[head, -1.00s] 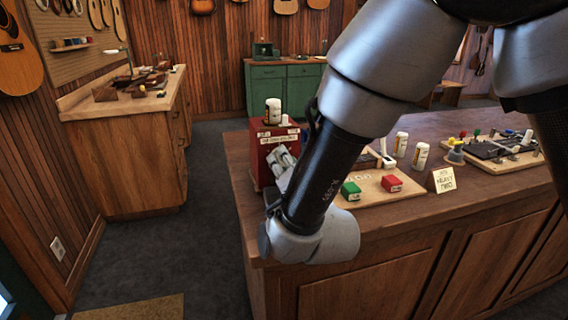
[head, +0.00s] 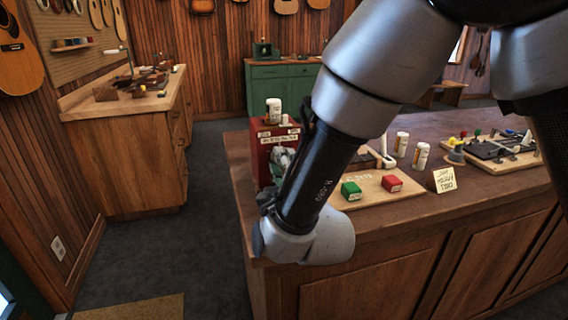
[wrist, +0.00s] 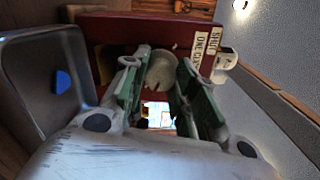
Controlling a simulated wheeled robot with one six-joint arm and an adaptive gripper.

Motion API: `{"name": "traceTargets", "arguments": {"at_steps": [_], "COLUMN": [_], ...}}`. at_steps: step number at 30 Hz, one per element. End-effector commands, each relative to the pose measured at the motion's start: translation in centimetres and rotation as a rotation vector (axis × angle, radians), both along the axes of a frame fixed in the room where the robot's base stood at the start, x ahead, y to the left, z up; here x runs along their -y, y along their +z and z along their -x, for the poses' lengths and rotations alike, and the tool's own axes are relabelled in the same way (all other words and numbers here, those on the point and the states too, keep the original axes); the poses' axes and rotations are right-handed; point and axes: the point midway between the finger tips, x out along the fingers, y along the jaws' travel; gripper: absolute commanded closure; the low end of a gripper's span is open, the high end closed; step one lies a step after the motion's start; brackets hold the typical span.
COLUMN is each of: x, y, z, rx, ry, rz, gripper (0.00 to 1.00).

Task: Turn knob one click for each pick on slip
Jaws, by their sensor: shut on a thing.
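The red box (head: 266,150) stands at the near left end of the wooden counter, with pale label strips on its front. In the wrist view the red box (wrist: 115,32) carries labels reading "SHUT" and what looks like "ONE CLICK". A round, pale grey knob (wrist: 162,68) shows at its face. My gripper (wrist: 160,75) is shut on the knob, one green-padded finger on each side. In the head view my gripper (head: 283,158) is at the box's front, partly hidden by my arm. A cream card (head: 443,180) on the counter seems to read "HEAVY TWO".
A white jar (head: 273,111) stands on the box. A board to the right holds a green block (head: 351,191) and a red block (head: 392,184). Two white bottles (head: 421,156) stand behind. In the wrist view a grey tray (wrist: 45,75) with a blue pick (wrist: 63,81) is close at left.

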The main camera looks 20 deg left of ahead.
Motion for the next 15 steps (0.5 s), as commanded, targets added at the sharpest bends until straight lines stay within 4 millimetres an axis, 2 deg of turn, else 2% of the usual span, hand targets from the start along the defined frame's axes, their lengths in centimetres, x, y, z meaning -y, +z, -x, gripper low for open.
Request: {"name": "traceTargets", "arguments": {"at_steps": [15], "x": [0.07], "y": [-0.19], "z": [0.04], "rx": [-0.077], "ry": [-0.001], "rz": [-0.116], "gripper": [0.96]}}
